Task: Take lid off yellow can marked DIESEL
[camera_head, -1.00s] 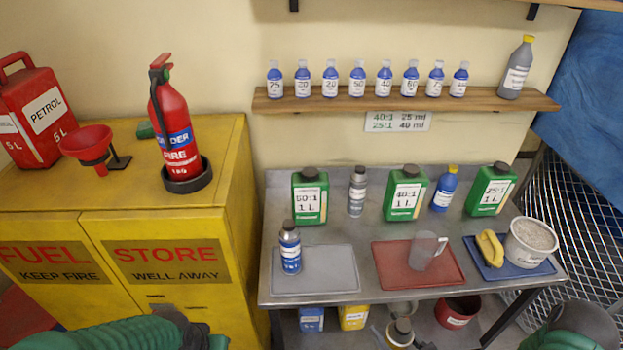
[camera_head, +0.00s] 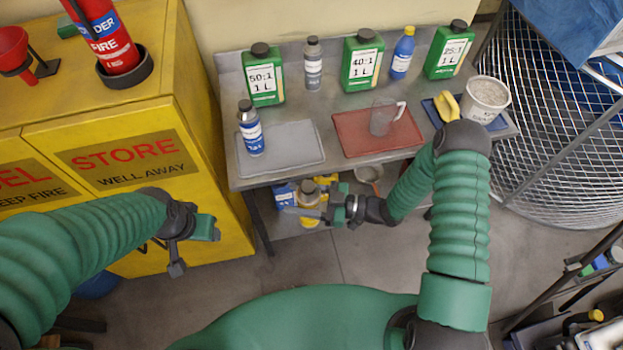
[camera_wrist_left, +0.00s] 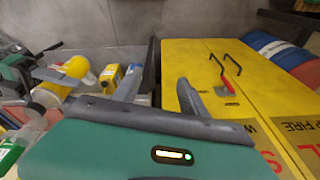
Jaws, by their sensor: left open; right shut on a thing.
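A yellow can (camera_head: 309,222) shows only in part under the bench, behind the fingers of my right gripper (camera_head: 308,200). That gripper seems shut on it; the fingers hide the exact grip. A round tan-grey top (camera_head: 308,188) shows between the fingers; I cannot tell whether it is the lid. In the left wrist view a yellow round body (camera_wrist_left: 76,68) lies among grey fingers at the left. No DIESEL marking is readable. My left gripper (camera_head: 195,250) is open and empty in front of the yellow cabinet, left of the can; its fingers also show in its wrist view (camera_wrist_left: 168,62).
The metal bench (camera_head: 330,172) overhangs the can and carries green bottles, a grey mat (camera_head: 282,148) and a red mat (camera_head: 350,138). The fuel cabinet (camera_head: 120,125) stands left. The floor between is clear.

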